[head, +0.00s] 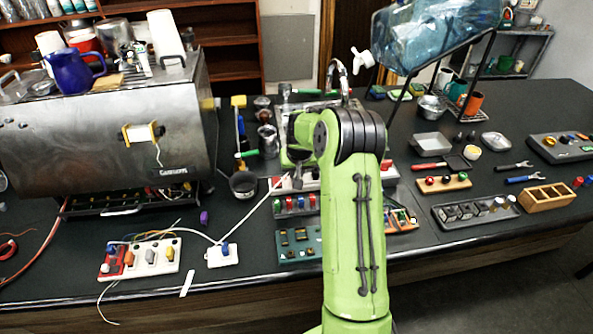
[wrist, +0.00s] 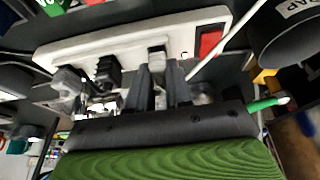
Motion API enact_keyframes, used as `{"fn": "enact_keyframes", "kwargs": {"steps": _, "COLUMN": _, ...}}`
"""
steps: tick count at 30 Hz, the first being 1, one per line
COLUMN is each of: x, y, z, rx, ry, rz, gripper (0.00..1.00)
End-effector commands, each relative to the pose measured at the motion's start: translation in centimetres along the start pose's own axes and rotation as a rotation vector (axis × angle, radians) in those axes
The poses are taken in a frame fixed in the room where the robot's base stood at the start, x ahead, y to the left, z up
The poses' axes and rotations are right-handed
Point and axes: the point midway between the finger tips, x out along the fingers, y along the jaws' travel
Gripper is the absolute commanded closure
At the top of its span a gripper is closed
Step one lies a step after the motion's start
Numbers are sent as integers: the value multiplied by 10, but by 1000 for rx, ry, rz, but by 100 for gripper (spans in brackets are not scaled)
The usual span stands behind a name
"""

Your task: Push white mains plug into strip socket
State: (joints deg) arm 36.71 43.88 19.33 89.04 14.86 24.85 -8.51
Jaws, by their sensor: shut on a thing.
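The white strip socket (wrist: 120,40) crosses the upper part of the wrist view, with a red switch (wrist: 210,40) at its right end. Dark plugs (wrist: 106,70) sit along it to the left. My gripper (wrist: 158,74) is at the strip's near side, its two dark fingers shut on the white mains plug (wrist: 157,60), which is mostly hidden between them. I cannot tell whether the plug's pins are in a socket. In the head view my arm hides most of the strip (head: 281,184), and my gripper (head: 297,183) is over it.
A white cable (head: 252,212) runs from a small white box (head: 222,256) toward the strip. A black scrap cup (head: 243,185) stands left of the strip. A steel espresso machine (head: 120,125) stands farther left. A terminal block (head: 140,258) lies at the front left.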

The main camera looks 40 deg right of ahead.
Motion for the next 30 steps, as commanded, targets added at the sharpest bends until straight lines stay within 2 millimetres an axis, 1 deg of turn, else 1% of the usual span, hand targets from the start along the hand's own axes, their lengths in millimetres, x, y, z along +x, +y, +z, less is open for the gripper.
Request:
{"fn": "enact_keyframes", "kwargs": {"steps": 25, "x": 1, "y": 0, "z": 0, "rx": 0, "ry": 1, "rz": 0, "gripper": 100}}
{"fn": "enact_keyframes", "kwargs": {"steps": 26, "x": 1, "y": 0, "z": 0, "rx": 0, "ry": 1, "rz": 0, "gripper": 76}}
{"fn": "enact_keyframes", "kwargs": {"steps": 30, "x": 1, "y": 0, "z": 0, "rx": 0, "ry": 1, "rz": 0, "gripper": 55}}
